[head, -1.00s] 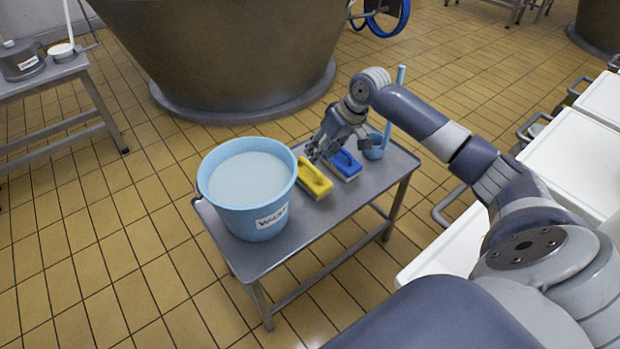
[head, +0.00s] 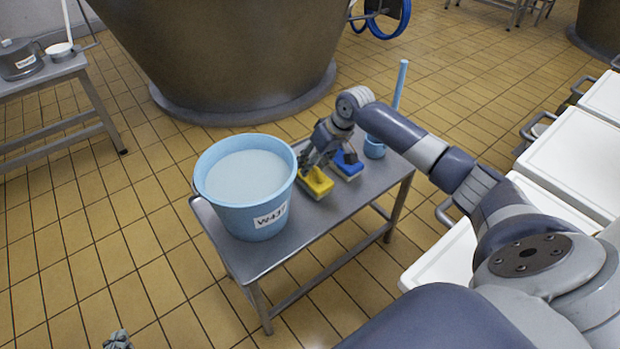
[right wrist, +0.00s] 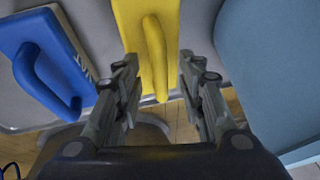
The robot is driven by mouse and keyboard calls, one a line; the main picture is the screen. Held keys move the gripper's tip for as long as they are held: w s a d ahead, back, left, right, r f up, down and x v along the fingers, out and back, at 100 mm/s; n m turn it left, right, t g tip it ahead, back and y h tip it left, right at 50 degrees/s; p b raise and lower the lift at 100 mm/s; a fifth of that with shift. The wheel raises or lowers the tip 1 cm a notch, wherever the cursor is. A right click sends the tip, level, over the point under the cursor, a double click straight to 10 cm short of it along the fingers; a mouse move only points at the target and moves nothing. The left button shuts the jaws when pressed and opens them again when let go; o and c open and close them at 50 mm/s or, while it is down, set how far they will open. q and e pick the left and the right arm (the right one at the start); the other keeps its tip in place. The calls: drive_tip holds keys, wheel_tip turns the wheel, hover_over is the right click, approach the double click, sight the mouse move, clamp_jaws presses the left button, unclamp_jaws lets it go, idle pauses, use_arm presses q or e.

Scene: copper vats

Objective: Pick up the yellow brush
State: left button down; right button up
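The yellow brush (head: 317,184) lies on the grey metal table (head: 345,205), between the blue bucket and a blue brush (head: 347,165). My right gripper (head: 306,166) is over the far end of the yellow brush and hides part of it. In the right wrist view the yellow brush (right wrist: 148,35) has a raised handle. The open fingers of the right gripper (right wrist: 160,75) stand either side of the handle's near end, with gaps. The blue brush (right wrist: 45,65) lies to the left there. A small grey part, perhaps my left gripper (head: 118,340), shows at the bottom edge.
A blue bucket (head: 235,205) of liquid stands close to the yellow brush; its wall (right wrist: 280,70) fills the right of the wrist view. A blue long-handled scoop (head: 374,147) stands at the table's far right. A large vat (head: 225,50) rises behind.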

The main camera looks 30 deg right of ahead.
clamp_jaws()
drive_tip(key=shift+r, duration=0.2)
